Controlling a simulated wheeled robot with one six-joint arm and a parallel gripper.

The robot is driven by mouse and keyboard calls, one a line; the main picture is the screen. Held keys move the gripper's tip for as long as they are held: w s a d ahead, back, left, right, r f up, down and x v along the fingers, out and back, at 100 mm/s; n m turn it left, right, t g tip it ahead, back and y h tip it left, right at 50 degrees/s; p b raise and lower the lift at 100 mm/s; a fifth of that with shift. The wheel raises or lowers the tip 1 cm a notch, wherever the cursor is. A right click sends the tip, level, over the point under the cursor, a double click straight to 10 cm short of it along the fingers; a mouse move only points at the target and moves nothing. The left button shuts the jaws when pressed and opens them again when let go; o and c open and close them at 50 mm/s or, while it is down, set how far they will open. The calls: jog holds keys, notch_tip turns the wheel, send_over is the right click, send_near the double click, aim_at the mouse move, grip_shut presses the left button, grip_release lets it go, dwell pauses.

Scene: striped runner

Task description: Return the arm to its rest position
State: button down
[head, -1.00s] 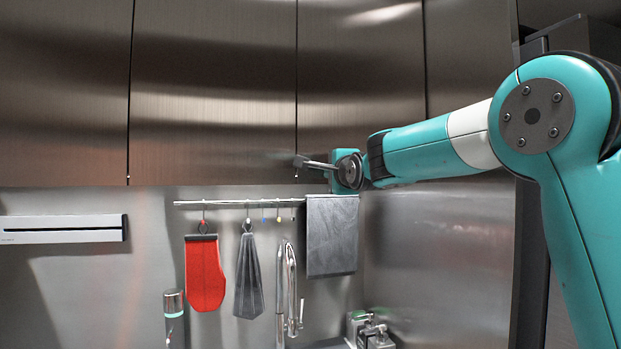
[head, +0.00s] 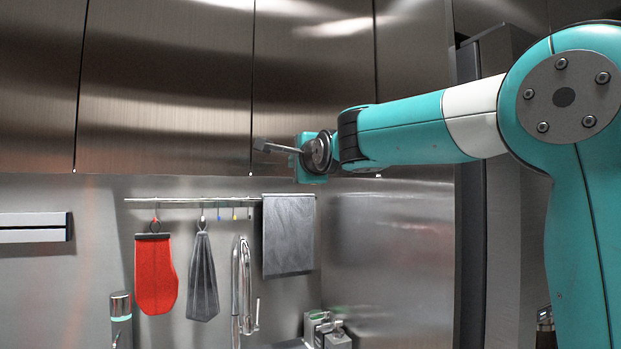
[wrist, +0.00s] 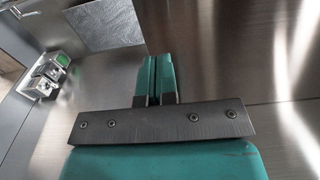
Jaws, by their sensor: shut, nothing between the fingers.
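My arm reaches in from the right in the head view, with its teal and white forearm roughly level. My gripper (head: 262,146) points left in front of the upper steel cabinets, above the hanging rail. In the wrist view my gripper (wrist: 155,62) shows its two teal fingers side by side, shut with nothing between them. The gripper touches nothing that I can see.
Steel cabinet doors (head: 165,85) fill the upper wall. A rail (head: 180,201) below carries a red mitt (head: 155,275), a dark grey cloth (head: 202,278) and a grey towel (head: 289,237). A tap (head: 241,285) and a metal device (head: 326,330) stand lower. A dark tall unit (head: 500,150) stands behind the arm.

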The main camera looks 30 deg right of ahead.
jog(key=s+b, duration=0.2)
jog(key=s, duration=0.4)
jog(key=s+a+f+n+g+y, duration=0.35)
jog(key=a+f+n, duration=0.3)
jog(key=f, duration=0.35)
jog(key=s+a+f+n+g+y, duration=0.35)
jog(key=a+f+n, duration=0.25)
jog(key=a+f, duration=0.3)
jog(key=s+a+f+n+g, duration=0.3)
jog(key=s+f+n+g, duration=0.2)
jog(key=s, duration=0.6)
jog(key=s+a+f+n+g, duration=0.3)
jog(key=s+f+n+g, duration=0.2)
jog(key=s+f+n, duration=0.5)
notch_tip(320, 180, down, 2)
jog(key=shift+s+f+g+y, duration=0.25)
jog(key=shift+s+g+y, duration=0.05)
jog(key=shift+s, duration=0.25)
